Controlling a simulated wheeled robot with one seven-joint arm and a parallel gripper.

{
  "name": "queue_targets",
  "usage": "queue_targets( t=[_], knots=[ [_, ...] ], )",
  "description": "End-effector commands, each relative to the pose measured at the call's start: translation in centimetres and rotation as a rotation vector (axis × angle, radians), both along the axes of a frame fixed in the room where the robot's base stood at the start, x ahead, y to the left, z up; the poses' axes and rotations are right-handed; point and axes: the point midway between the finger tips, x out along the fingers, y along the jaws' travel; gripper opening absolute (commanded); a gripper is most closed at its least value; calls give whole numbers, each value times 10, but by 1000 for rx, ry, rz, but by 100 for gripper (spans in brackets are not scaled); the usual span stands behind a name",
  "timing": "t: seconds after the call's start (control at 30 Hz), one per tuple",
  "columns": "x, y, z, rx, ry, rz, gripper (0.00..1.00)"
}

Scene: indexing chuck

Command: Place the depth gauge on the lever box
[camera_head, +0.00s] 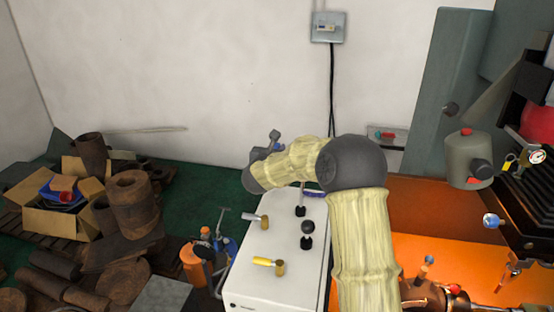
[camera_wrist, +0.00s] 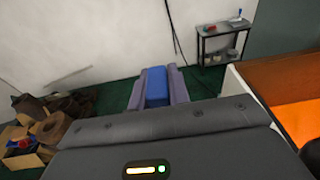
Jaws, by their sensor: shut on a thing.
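The lever box (camera_head: 250,285) is a white cabinet in the middle of the head view, with black-knobbed levers (camera_head: 307,236) on its top. My gripper (camera_head: 268,147) is above and beyond the box's far left part, pointing away from the head camera. In the wrist view my gripper's two grey-purple fingers (camera_wrist: 157,87) are shut on a blue block-like thing, probably the depth gauge (camera_wrist: 157,84). Its far end and underside are hidden. In the head view only a small bluish patch shows at the fingers, and my arm covers the box's far right part.
Two mallet-like tools, one yellow-handled (camera_head: 266,262) and one pale-handled (camera_head: 257,220), lie on the box top. A blue thing (camera_head: 314,194) is partly hidden behind my arm. An orange machine bed (camera_head: 430,260) stands right. Rusty cylinders (camera_head: 131,205) and a cardboard box (camera_head: 52,222) stand left.

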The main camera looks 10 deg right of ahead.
Motion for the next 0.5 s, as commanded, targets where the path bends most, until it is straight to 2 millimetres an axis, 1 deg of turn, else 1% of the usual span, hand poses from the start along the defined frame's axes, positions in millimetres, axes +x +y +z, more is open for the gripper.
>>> queue_targets(
  t=[0.13,0.4,0.5],
  knots=[
    [0,0,-4,-1,1,0,0],
    [0,0,-35,0,2,0,0],
    [0,0,-37,1,-1,0,0]
  ],
)
